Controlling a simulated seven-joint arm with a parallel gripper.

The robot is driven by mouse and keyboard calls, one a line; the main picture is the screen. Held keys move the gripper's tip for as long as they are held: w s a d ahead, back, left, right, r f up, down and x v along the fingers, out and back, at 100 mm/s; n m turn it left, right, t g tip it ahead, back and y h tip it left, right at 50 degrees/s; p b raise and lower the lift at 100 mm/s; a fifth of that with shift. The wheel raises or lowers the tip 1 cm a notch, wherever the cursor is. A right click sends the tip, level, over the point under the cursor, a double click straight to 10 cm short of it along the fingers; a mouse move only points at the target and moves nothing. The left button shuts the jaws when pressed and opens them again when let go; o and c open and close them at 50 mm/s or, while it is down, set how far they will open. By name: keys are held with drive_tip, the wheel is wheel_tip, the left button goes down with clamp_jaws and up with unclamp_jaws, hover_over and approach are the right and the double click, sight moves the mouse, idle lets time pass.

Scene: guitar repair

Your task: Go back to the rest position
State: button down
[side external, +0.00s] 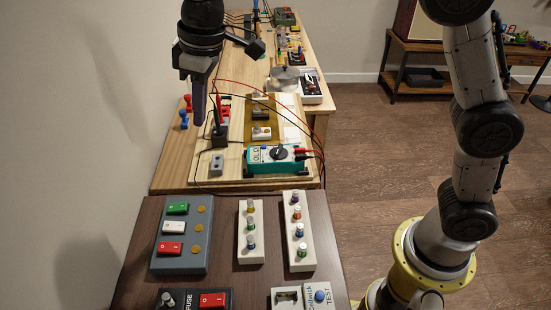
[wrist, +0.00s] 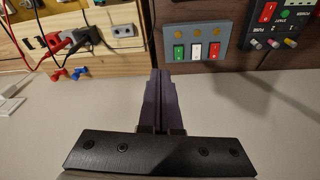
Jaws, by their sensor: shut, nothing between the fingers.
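My gripper (side external: 198,108) hangs in the air at the upper left of the side external view, fingers pointing down, near the wall beside the wooden bench. In the wrist view, its two purple-grey fingers (wrist: 159,82) are together with nothing between them. A teal multimeter (side external: 275,158) with red and black leads sits on the wooden board, to the right of and lower in the picture than the gripper.
A grey switch panel (side external: 183,233) with green, white and red rockers lies on the dark table (side external: 228,210). Two pale strips with coloured knobs (side external: 250,231) are beside it. A red and black probe pair (wrist: 68,41) shows in the wrist view. Open floor (side external: 380,160) lies right.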

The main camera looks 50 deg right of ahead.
drive_tip(key=s+d+r+m+t, duration=0.1)
drive_tip(key=s+d+r+m, duration=0.1)
drive_tip(key=s+d+r, duration=0.35)
drive_tip(key=s+d+r+m+t, duration=0.2)
drive_tip(key=s+d, duration=0.5)
drive_tip(key=d, duration=0.3)
drive_tip(key=s+d+f+m+h, duration=0.1)
drive_tip(key=s+d+f, duration=0.4)
drive_tip(key=s+f, duration=0.6)
drive_tip(key=s+m, duration=0.1)
drive_tip(key=s, duration=0.3)
drive_tip(key=shift+m+t, duration=0.3)
drive_tip(key=shift+m, duration=0.1)
